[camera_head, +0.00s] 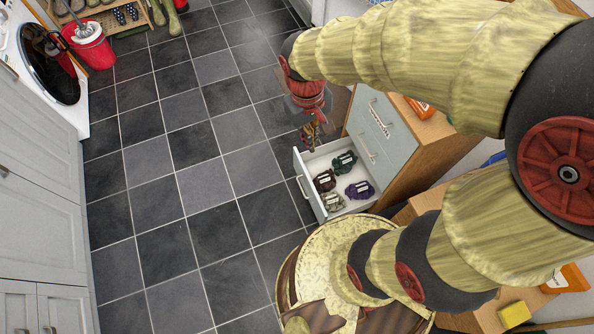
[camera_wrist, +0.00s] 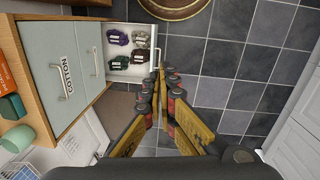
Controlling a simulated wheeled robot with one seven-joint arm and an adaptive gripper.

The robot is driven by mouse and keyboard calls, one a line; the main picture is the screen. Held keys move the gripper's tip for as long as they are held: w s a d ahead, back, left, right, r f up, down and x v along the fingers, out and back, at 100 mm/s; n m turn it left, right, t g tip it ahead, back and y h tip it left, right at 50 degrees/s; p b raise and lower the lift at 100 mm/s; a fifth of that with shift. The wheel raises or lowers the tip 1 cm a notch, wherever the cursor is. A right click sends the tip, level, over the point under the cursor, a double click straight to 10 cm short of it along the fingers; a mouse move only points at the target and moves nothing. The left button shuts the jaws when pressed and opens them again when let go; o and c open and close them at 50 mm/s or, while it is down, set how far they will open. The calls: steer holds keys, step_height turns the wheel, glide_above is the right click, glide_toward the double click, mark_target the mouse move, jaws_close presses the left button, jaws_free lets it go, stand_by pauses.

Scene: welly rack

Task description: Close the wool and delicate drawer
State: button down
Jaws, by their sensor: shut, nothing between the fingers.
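The open drawer (camera_head: 312,192) juts out low from the cabinet (camera_head: 372,128) in the head view. It holds several folded, banded bundles, green, purple, brown and grey. It also shows in the wrist view (camera_wrist: 116,66), with its handle on the outer face; no label is readable on it. My gripper (camera_head: 311,141) is shut and empty. It is above the floor near the drawer's far front corner in the head view. In the wrist view its fingertips (camera_wrist: 162,70) appear close to the drawer front; whether they touch it I cannot tell.
The drawer labelled COTTON (camera_wrist: 66,72) is closed, as is the one beside it (camera_wrist: 92,50). An orange box and a teal cup (camera_wrist: 17,138) stand on the cabinet top. The tiled floor (camera_head: 170,180) before the drawer is clear. A red bucket (camera_head: 92,46) stands by the washing machine.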

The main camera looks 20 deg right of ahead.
steer(key=w+f+n+g+h+p, duration=0.1)
steer(key=w+f+n, duration=0.25)
steer(key=f, duration=1.15)
steer(key=w+d+f+n+h, duration=0.1)
steer(key=w+f+n, duration=0.25)
steer(key=f, duration=1.15)
steer(key=w+f+n+g+h+p, duration=0.1)
steer(key=w+f+n, duration=0.3)
steer(key=f, duration=1.1)
steer(key=w+a+f+n+t+y, duration=0.1)
steer(key=w+a+f+n+t, duration=0.1)
steer(key=w+a+f+n, duration=0.35)
steer(key=shift+w+d+f+b, duration=0.35)
steer(key=shift+d+f+b, duration=0.5)
steer(key=shift+d+f, duration=0.55)
steer(key=shift+w+d+f+b, duration=0.4)
steer(key=shift+d+f+b, duration=0.5)
steer(key=shift+d+f, duration=0.5)
steer(key=shift+w+d+f+b, duration=0.35)
steer(key=shift+d+f+b, duration=0.65)
steer(key=shift+f, duration=0.65)
steer(key=shift+d, duration=0.15)
